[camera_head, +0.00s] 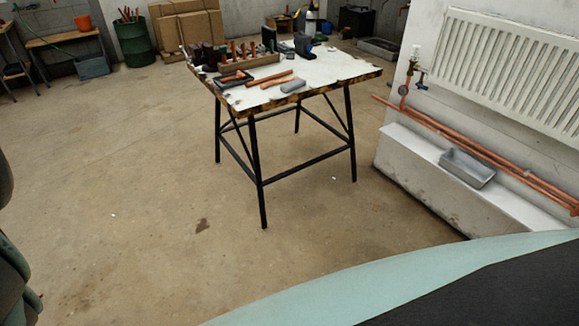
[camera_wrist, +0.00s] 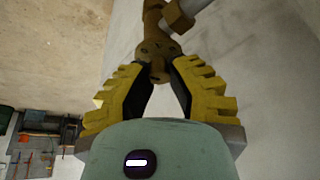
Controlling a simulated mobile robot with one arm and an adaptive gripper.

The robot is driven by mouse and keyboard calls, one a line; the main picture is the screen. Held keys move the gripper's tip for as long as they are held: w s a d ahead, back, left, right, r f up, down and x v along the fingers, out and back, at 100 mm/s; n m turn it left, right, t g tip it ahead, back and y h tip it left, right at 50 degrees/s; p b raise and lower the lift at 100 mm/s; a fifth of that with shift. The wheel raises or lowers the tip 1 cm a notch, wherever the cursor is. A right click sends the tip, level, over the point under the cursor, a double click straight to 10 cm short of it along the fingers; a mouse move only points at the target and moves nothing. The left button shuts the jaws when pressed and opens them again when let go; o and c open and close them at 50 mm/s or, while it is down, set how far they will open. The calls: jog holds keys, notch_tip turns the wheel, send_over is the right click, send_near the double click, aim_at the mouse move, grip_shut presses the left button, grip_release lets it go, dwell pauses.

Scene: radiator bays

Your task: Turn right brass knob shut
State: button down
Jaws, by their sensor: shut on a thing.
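In the wrist view, my gripper (camera_wrist: 160,70) has its yellow, black-padded fingers closed in on the lower end of a brass knob (camera_wrist: 158,48). The fingertips touch it from both sides. The knob sits on a brass fitting (camera_wrist: 153,20) running up to the top of the picture, and a nut and grey pipe branch off to its upper right. The knob's underside is partly hidden between the pads. I cannot tell how far it is turned. My gripper is not visible in the head view.
Copper pipes (camera_head: 470,145) run above a ledge bearing a grey tray (camera_head: 467,168). A workbench (camera_head: 300,65) with tools stands mid-room; floor around it is clear.

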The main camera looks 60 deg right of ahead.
jog(key=shift+f+m+b, duration=0.2)
jog(key=shift+m+b, duration=0.25)
jog(key=shift+m, duration=0.15)
jog(key=shift+h, duration=0.3)
jog(key=c, duration=0.8)
grip_release()
jog(key=shift+r, duration=0.15)
jog(key=v, duration=1.2)
